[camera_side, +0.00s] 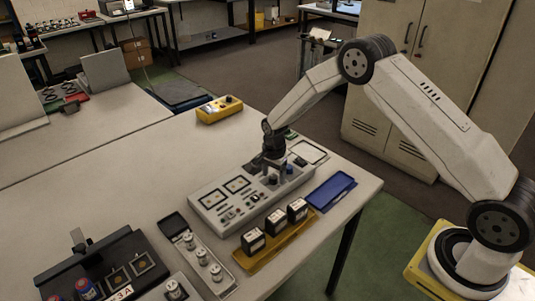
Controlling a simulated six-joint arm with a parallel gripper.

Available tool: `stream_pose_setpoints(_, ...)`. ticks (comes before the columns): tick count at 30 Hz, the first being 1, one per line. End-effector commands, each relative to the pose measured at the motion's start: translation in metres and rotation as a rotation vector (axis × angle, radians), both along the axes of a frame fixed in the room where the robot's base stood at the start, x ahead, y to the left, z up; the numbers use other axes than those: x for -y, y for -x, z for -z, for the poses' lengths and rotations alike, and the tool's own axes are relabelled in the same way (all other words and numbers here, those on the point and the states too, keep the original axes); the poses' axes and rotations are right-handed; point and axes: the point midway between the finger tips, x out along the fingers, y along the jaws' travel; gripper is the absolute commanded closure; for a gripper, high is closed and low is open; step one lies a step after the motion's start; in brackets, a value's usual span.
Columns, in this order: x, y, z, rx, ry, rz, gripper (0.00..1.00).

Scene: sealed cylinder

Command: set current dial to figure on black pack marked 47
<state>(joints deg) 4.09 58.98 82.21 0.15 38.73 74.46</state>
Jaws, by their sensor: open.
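A grey control panel (228,229) with two small displays, switches and knobs lies on the table. My gripper (273,178) points down over the right part of the panel, with its jaws open. I cannot tell whether its fingertips touch anything there. A blue knob (290,169) shows just right of the gripper. Which knob is the current dial cannot be told. Three black packs (253,242) (276,223) (298,210) with pale labels stand in a yellow tray (252,264) in front of the panel. Their figures are too small to read.
A blue tray (332,190) lies right of the panel near the table's edge. A grey strip with white knobs (202,257) and a black fixture (110,262) stand at the front left. A yellow meter (220,108) lies behind. The table's left middle is clear.

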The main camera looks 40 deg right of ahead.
Motion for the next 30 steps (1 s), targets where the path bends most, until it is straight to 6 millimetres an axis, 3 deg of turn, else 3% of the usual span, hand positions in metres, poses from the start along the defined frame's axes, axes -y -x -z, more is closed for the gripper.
stream_pose_setpoints(11,0.0000,-0.0001,0.0042,0.001,0.000,0.000,0.28)
stream_pose_setpoints(15,0.0000,-0.0001,0.0041,0.001,0.000,0.000,0.72)
stream_pose_setpoints(18,0.0000,-0.0001,0.0040,0.001,0.000,0.000,1.00)
stream_pose_setpoints(30,0.0001,-0.0005,0.0037,0.001,0.001,-0.037,1.00)
